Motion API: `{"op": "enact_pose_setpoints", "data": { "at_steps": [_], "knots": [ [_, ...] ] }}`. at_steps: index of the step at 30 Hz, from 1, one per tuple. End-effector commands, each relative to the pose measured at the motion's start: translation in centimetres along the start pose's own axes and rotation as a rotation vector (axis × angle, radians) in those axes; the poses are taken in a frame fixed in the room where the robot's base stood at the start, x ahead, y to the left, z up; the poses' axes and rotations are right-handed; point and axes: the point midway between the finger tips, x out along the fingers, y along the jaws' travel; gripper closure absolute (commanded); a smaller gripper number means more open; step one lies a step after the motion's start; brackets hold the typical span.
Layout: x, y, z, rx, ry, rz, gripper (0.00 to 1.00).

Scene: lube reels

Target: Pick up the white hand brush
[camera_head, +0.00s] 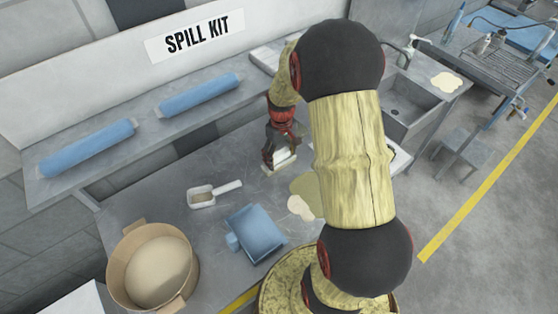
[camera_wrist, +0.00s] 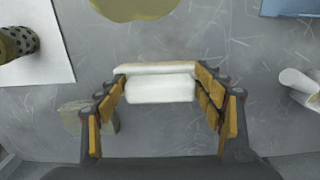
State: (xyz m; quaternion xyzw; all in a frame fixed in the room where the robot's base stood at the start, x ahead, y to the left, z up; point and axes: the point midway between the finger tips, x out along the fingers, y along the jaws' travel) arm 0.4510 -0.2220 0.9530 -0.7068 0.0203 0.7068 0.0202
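The white hand brush (camera_wrist: 160,89), a white block with a tan edge, lies on the grey bench in the wrist view. My gripper (camera_wrist: 161,82) is over it with its fingers apart, one on each side of the brush. The fingertips are close to the brush's ends; I cannot tell whether they touch it. In the head view my gripper (camera_head: 281,152) points down at the bench, and the brush (camera_head: 284,157) shows pale between the fingers, partly hidden by them.
A white scoop (camera_head: 205,198), a blue dustpan (camera_head: 257,232) and an olive spill patch (camera_head: 307,187) are on the bench (camera_head: 160,190). A round tan tub (camera_head: 112,266) stands at the front left. Blue rolls (camera_head: 88,147) lie on the shelf behind. A sink (camera_head: 405,100) is at the right.

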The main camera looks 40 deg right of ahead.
Motion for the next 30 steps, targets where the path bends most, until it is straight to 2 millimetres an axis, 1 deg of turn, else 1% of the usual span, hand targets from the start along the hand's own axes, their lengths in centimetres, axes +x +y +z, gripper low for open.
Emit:
{"op": "enact_pose_setpoints", "data": {
  "at_steps": [2,12,19,23,26,30],
  "knots": [
    [0.0,0.0,0.0,0.0,0.0,0.0,0.4],
    [0.0,0.0,0.0,0.0,0.0,0.0,0.59],
    [0.0,0.0,0.0,0.0,0.0,0.0,0.6],
    [-0.4,0.0,0.0,0.0,0.001,0.0,0.6],
    [-1.2,0.0,-0.1,0.0,0.001,0.001,0.6],
    [-3.0,0.0,-0.1,0.0,0.003,0.001,0.6]
  ]
}}
